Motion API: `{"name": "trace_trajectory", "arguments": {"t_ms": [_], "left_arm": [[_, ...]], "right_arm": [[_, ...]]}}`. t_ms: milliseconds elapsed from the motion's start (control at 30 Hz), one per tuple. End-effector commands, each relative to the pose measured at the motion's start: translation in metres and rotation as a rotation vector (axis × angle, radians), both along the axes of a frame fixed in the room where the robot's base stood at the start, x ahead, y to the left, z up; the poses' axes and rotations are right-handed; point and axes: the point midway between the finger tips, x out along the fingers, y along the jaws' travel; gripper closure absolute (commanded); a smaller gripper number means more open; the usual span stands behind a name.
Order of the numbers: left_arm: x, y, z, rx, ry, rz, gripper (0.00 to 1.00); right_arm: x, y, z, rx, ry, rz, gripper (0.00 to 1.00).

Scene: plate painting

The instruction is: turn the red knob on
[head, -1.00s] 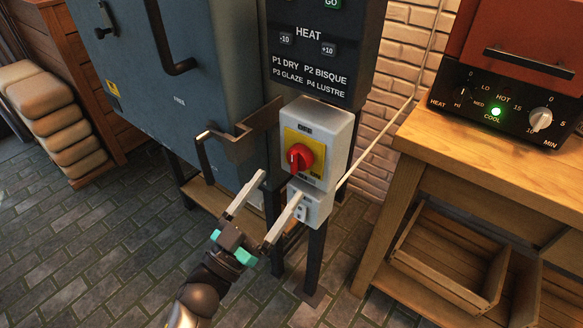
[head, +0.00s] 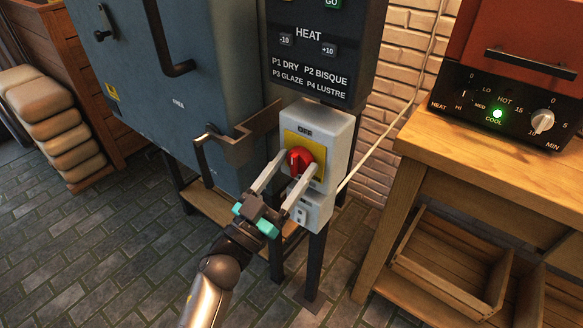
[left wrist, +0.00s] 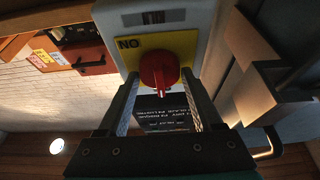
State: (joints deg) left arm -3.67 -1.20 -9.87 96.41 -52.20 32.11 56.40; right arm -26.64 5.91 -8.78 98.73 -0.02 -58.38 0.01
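The red knob (head: 299,160) sits on a yellow plate on a pale grey switch box (head: 335,135) in the head view. Its raised grip runs roughly up and down. My left gripper (head: 298,166) is open, with its two pale fingers reaching up to either side of the knob. In the left wrist view, which looks upside down, the knob (left wrist: 159,72) lies between the fingertips (left wrist: 160,76). I cannot tell if the fingers touch it. A label by the knob shows in that view. My right gripper is not in view.
A dark heat panel (head: 318,62) stands directly above the switch box. A blue-grey kiln (head: 180,110) with a bracket (head: 235,150) is close on the left. A wooden bench (head: 480,165) with a red oven (head: 520,35) stands on the right. Open floor lies in front.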

Motion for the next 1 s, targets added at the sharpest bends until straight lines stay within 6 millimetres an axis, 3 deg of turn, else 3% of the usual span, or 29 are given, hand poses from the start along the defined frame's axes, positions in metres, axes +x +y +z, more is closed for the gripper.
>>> {"name": "trace_trajectory", "arguments": {"t_ms": [67,500,833,1000], "left_arm": [[0.000,0.000,0.000,0.000,0.000,0.000,0.43],[0.000,0.000,0.000,0.000,0.000,0.000,0.92],[0.000,0.001,0.000,0.043,-0.030,-0.001,0.92],[0.001,0.002,0.000,0.123,-0.085,0.000,0.92]], "right_arm": [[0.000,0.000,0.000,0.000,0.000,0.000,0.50],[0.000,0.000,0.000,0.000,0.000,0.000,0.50],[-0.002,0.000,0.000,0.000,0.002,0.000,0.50],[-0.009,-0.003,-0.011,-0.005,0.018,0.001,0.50]]}}
